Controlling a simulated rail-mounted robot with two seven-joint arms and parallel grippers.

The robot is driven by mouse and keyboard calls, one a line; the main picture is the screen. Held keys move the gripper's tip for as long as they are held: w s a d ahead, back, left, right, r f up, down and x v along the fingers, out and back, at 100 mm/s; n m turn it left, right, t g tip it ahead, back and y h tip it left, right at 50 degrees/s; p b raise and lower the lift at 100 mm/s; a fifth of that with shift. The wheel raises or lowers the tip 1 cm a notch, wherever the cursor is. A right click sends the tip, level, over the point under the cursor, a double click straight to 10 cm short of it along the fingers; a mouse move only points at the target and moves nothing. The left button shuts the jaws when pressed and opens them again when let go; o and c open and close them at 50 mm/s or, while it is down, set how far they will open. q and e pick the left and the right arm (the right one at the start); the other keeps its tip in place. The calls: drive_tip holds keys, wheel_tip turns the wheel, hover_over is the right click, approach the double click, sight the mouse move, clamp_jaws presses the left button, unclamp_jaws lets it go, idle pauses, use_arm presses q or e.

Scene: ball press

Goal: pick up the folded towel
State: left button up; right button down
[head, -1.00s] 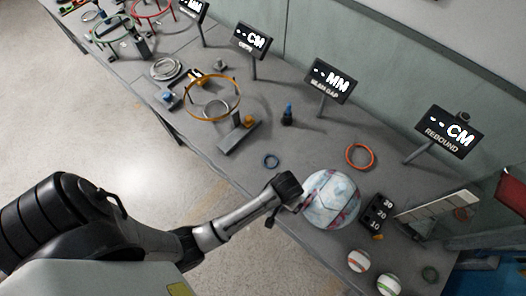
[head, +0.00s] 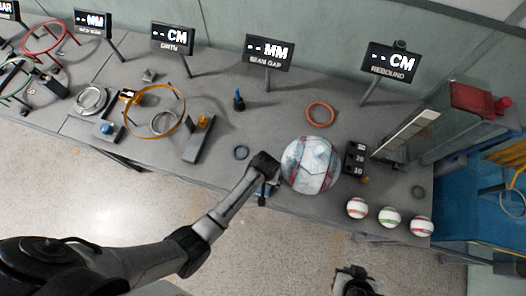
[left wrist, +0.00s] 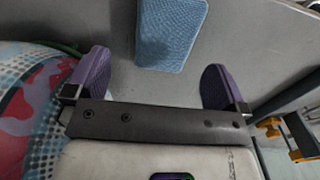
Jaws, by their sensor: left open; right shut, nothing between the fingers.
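The folded towel (left wrist: 172,32) is a blue textured cloth on a grey surface at the top of the left wrist view. Its top is cut off by the frame. My left gripper (left wrist: 152,82) is open, with purple fingers spread apart; the towel lies beyond the fingertips, roughly in line with the gap, and nothing is between them. In the head view my left arm ends just left of the large ball, where its fingers are mostly hidden. I cannot make out the towel there. My right gripper (head: 352,281) is at the bottom edge, shut and empty.
The large patterned ball (head: 310,165) is close beside my left gripper; it also fills the left of the wrist view (left wrist: 35,115). Several small striped balls (head: 390,217) and a black number block (head: 355,158) are to its right. Rings, stands and display signs (head: 270,52) occupy the grey table.

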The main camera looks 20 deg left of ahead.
use_arm(q)
drive_tip(key=shift+s+a+f+b, duration=0.15)
drive_tip(key=shift+f+b, duration=0.2)
drive_tip(key=shift+f, duration=1.2)
drive_tip(key=shift+w+a+f+b, duration=0.1)
drive_tip(key=shift+f+b, duration=0.2)
drive_tip(key=shift+f, duration=1.2)
drive_tip(key=shift+c, duration=0.4)
drive_tip(key=c, duration=0.8)
